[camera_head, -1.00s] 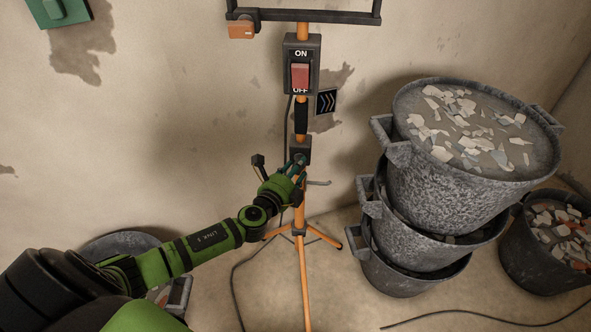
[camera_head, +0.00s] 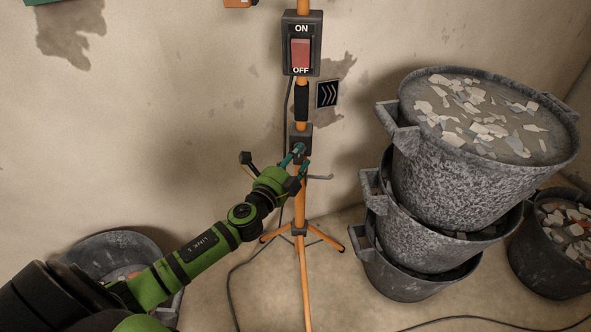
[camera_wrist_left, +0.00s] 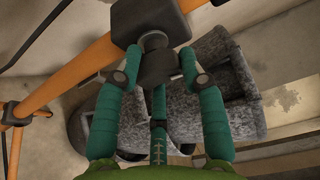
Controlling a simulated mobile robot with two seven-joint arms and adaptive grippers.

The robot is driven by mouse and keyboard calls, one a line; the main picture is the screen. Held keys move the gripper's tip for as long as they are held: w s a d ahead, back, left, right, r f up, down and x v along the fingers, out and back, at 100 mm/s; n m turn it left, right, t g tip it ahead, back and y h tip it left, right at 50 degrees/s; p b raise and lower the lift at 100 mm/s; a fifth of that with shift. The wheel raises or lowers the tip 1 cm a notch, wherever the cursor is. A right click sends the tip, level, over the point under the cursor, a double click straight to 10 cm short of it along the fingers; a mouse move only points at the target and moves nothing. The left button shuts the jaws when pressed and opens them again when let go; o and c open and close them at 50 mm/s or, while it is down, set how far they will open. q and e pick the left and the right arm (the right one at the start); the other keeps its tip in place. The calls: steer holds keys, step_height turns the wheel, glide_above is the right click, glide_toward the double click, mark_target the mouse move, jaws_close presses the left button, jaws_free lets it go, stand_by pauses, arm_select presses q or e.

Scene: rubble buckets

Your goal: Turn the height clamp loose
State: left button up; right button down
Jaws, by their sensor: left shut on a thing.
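The height clamp (camera_head: 301,135) is a dark block around the orange pole of the stand (camera_head: 301,204). My left gripper (camera_head: 298,157) is at the clamp's front, its teal fingers closed around the clamp's dark knob. In the left wrist view the knob (camera_wrist_left: 157,66) sits between the two teal fingertips (camera_wrist_left: 160,58). The clamp body (camera_wrist_left: 150,18) shows just beyond it, on the orange pole (camera_wrist_left: 70,72). In the head view the fingers hide most of the knob. My right gripper is in neither view.
A red ON/OFF switch (camera_head: 300,54) is on the pole above the clamp. Stacked grey buckets (camera_head: 440,180) stand to the right, another bucket (camera_head: 125,243) at lower left. A cable (camera_head: 238,270) lies on the floor.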

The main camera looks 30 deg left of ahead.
arm_select(q)
steer(key=shift+s+f+n+b, duration=0.1)
steer(key=shift+f+n+b, duration=0.3)
steer(key=shift+f, duration=0.25)
steer(key=shift+d+n+t+b, duration=0.1)
steer(key=shift+n+t+b, duration=0.2)
steer(key=shift+n+b, duration=0.5)
steer(key=shift+r+b, duration=0.15)
steer(key=shift+b, duration=0.4)
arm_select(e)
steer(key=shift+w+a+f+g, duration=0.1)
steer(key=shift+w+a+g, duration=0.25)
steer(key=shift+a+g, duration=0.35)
arm_select(q)
steer(key=o, duration=1.2)
steer(key=shift+o, duration=0.2)
steer(key=shift+r, duration=0.1)
steer(key=shift+r, duration=0.1)
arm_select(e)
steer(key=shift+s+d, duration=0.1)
